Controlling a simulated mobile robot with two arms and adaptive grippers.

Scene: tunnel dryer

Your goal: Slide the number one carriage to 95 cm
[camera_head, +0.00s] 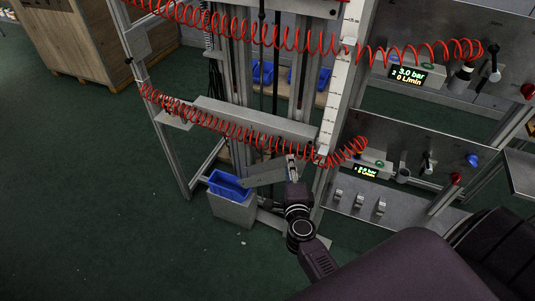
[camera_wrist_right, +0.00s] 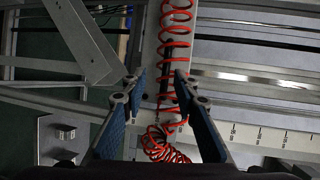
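A grey carriage beam (camera_head: 255,119) with a red coiled hose lies low across the upright frame. A second grey beam (camera_head: 285,5) is cut off at the top. I cannot read a number on either. A pale scale (camera_head: 342,85) with marks runs up the right post; its values are too small to read. My right gripper (camera_head: 292,168) is just below the lower beam's right end. In the right wrist view its blue-padded fingers (camera_wrist_right: 161,82) are apart, with the red coil (camera_wrist_right: 174,45) showing between and beyond them. Contact cannot be told. My left gripper is out of view.
A blue bin (camera_head: 228,186) sits on a grey box at the frame's foot. Right are two control panels with displays, the upper (camera_head: 407,77) reading 2, 3.0 bar, 0 L/min, the lower (camera_head: 366,172) partly legible. A wooden crate (camera_head: 75,40) stands upper left. Green floor at left is clear.

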